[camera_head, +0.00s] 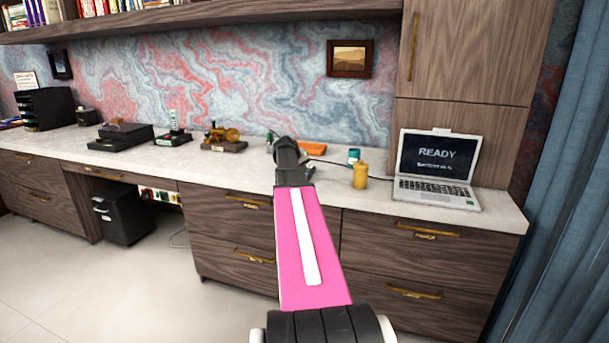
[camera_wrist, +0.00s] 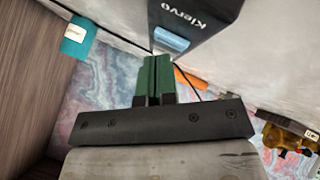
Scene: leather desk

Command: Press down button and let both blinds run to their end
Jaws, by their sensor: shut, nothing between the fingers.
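A black device marked "Kiervo" (camera_wrist: 195,20) shows in the wrist view with a light blue panel (camera_wrist: 171,41) on its near end. I cannot tell whether this panel is the down button. My gripper (camera_wrist: 154,60) is shut and empty, its green fingers together with their tips right by the blue panel. I cannot tell whether they touch it. In the head view, my pink arm reaches over the desk and hides most of what lies beneath its end. No blinds are in view.
A laptop (camera_head: 436,168) reading "READY" stands at the desk's right end. A yellow bottle (camera_head: 360,176), a teal item (camera_head: 353,156) and an orange item (camera_head: 311,148) are near the arm. A brass machine (camera_head: 222,137) stands left. A blue curtain (camera_head: 570,190) hangs at right.

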